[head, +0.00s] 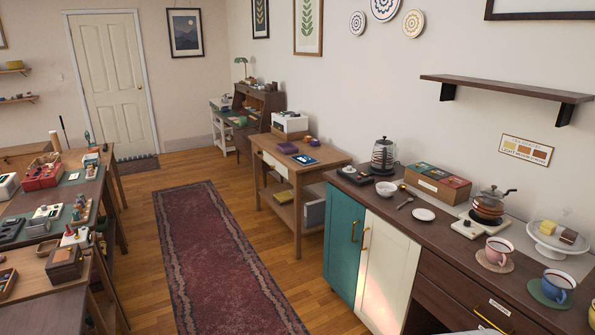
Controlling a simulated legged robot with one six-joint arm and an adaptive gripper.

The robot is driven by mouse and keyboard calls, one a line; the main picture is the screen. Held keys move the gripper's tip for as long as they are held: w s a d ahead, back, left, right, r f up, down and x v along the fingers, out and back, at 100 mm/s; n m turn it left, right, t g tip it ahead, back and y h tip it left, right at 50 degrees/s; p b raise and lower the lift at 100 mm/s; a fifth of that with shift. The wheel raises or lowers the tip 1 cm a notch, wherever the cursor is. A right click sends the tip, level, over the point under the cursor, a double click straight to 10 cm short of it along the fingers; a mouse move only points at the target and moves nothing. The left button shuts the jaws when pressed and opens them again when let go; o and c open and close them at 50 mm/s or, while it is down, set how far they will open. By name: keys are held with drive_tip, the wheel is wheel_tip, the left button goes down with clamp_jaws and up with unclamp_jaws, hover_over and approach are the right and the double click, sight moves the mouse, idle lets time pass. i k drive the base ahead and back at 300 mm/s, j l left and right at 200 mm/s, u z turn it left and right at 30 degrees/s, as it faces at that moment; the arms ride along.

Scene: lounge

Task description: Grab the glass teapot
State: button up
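A glass teapot (488,203) with a dark handle pointing right and a metallic-looking lid sits on a white hot plate (477,225) on the dark wooden counter at the right. Its lower part looks dark. Another glass-sided vessel, a dark kettle (382,154), stands farther back on the same counter. My gripper is not in view.
Around the teapot are a box of colored packets (437,183), a pink cup (498,251), a blue cup (556,286) and a white cake stand (562,240). A shelf (505,87) juts from the wall above. Floor with a red rug (220,262) is open left of the counter.

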sight(486, 208)
drive_tip(key=i+u, duration=0.3)
drive_tip(key=i, duration=1.2)
drive_tip(key=i+z, duration=0.45)
drive_tip(key=i+j+z, duration=0.2)
drive_tip(key=i+z, duration=0.45)
drive_tip(key=z, duration=0.15)
drive_tip(key=i+j+z, duration=0.2)
drive_tip(key=z, duration=0.15)
drive_tip(key=i+j+z, duration=0.15)
drive_tip(key=z, duration=0.2)
